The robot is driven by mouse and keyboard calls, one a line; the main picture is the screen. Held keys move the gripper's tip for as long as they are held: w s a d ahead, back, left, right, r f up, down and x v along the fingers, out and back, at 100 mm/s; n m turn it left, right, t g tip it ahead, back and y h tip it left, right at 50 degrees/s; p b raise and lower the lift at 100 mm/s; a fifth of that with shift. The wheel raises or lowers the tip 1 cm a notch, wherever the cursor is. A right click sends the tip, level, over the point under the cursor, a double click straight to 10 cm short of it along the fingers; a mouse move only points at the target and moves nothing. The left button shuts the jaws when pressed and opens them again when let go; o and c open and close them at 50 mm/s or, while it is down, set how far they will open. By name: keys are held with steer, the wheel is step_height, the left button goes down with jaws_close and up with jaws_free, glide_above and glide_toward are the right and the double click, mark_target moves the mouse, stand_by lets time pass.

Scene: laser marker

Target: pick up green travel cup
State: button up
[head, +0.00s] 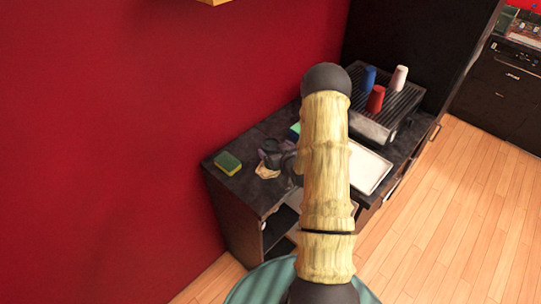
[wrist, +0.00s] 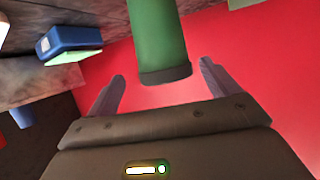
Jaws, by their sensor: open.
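The green travel cup (wrist: 158,38) shows in the wrist view, reaching down from the top edge with a darker rim at its near end. My gripper (wrist: 162,72) is open, with one finger on each side of the cup's near end. Gaps show between the fingers and the cup, and the rim lies roughly level with the fingertips. In the head view my gripper (head: 280,157) is a dark shape low over the counter, partly behind my arm. I cannot make out the cup there.
A dark counter (head: 235,185) stands against the red wall, with a green and yellow sponge (head: 228,162) at its left. A rack at the back right holds blue (head: 369,78), red (head: 376,98) and pale (head: 399,78) cups. A blue box (wrist: 70,40) is left of the green cup.

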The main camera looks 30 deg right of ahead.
mark_target(269, 145)
steer(key=shift+w+a+p, duration=0.15)
steer(key=shift+w+p, duration=0.4)
steer(key=shift+p, duration=0.05)
steer(key=p+x, duration=0.2)
steer(key=x, duration=0.1)
steer(key=shift+a+f, duration=0.1)
steer(key=shift+f, duration=0.05)
steer(key=shift+w+f, duration=0.3)
steer(key=shift+w, duration=0.15)
steer(key=c, duration=0.8)
